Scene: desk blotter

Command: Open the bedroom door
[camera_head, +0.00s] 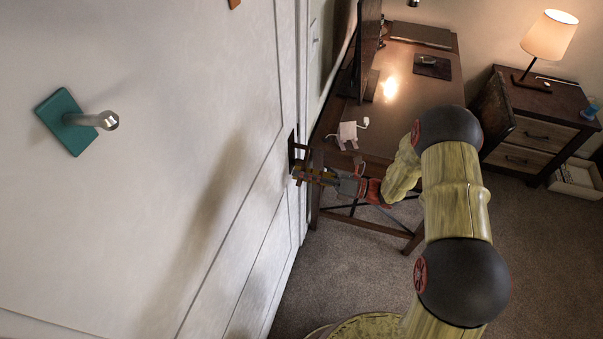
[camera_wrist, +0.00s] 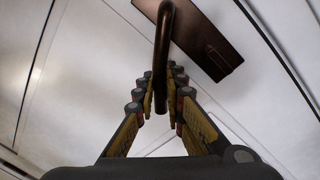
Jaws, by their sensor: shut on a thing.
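The bedroom door (camera_head: 215,150) is a white panelled door that fills the left of the head view. Its dark bronze handle has a rectangular backplate (camera_head: 292,150) near the door's right edge. In the wrist view the handle's lever (camera_wrist: 164,50) runs down between my fingers, and the backplate (camera_wrist: 200,38) is tilted behind it. My gripper (camera_head: 305,175) is at the handle, and its yellow and grey fingers (camera_wrist: 165,103) are shut on the lever. In the head view the fingers hide most of the lever. I cannot tell whether the door is ajar.
A teal wall hook (camera_head: 65,122) juts out on the left. A brown desk (camera_head: 430,80) stands beyond the door's edge, with a nightstand (camera_head: 535,120) and lamp (camera_head: 550,35) further right. Carpet (camera_head: 540,250) is clear at the lower right.

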